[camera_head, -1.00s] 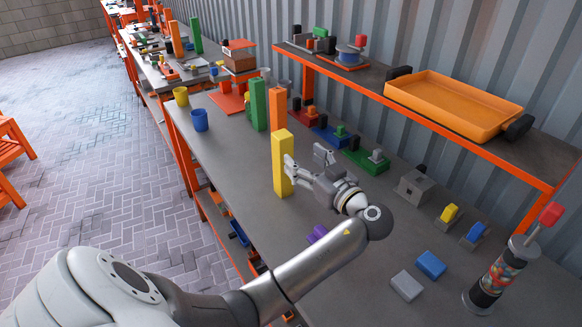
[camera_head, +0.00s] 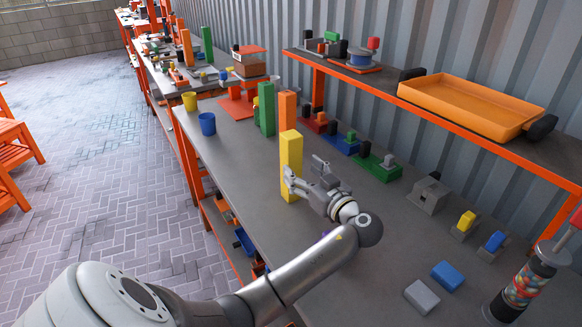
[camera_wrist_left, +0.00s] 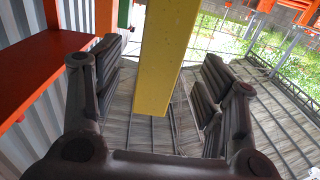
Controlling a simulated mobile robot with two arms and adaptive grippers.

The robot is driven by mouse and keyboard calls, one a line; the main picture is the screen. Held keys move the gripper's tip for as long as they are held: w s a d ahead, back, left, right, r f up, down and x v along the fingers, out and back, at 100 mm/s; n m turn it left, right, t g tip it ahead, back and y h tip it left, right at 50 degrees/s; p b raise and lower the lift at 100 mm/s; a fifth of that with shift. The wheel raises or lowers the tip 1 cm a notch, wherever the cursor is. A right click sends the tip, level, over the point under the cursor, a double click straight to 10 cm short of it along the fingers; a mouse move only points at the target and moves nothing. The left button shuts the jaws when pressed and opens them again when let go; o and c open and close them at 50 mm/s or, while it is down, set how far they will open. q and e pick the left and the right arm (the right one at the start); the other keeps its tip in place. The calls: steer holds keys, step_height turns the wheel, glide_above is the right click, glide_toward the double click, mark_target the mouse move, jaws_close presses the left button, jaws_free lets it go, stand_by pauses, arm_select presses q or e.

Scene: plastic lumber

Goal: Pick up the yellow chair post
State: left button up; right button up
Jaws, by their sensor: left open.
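The yellow chair post (camera_head: 290,152) stands upright on the grey workbench, in front of an orange post and a green post. My left gripper (camera_head: 304,172) is open beside the post's lower part, at its right and near side. One finger overlaps the post's face in the head view. In the left wrist view the yellow post (camera_wrist_left: 167,60) lies between the two spread fingers of the left gripper (camera_wrist_left: 163,75), with visible gaps on both sides. Whether a finger touches it cannot be told. My right gripper is not in view.
The orange post (camera_head: 287,108) and green post (camera_head: 266,108) stand close behind. A raised shelf with an orange tray (camera_head: 470,103) runs along the right. Coloured blocks (camera_head: 380,165) line the bench's back. Blue (camera_head: 447,275) and grey (camera_head: 421,297) blocks lie to the right. The bench left of the post is clear.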

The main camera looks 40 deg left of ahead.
mark_target(296, 162)
arm_select(q)
steer(key=shift+w+a, duration=0.1)
steer(key=shift+a, duration=0.25)
steer(key=x, duration=0.1)
steer(key=p+x, duration=0.1)
steer(key=x, duration=0.1)
steer(key=r+p+x, duration=0.1)
steer(key=x, duration=0.1)
steer(key=shift+a+f, duration=0.15)
steer(key=c, duration=1.3)
steer(key=shift+c, duration=0.6)
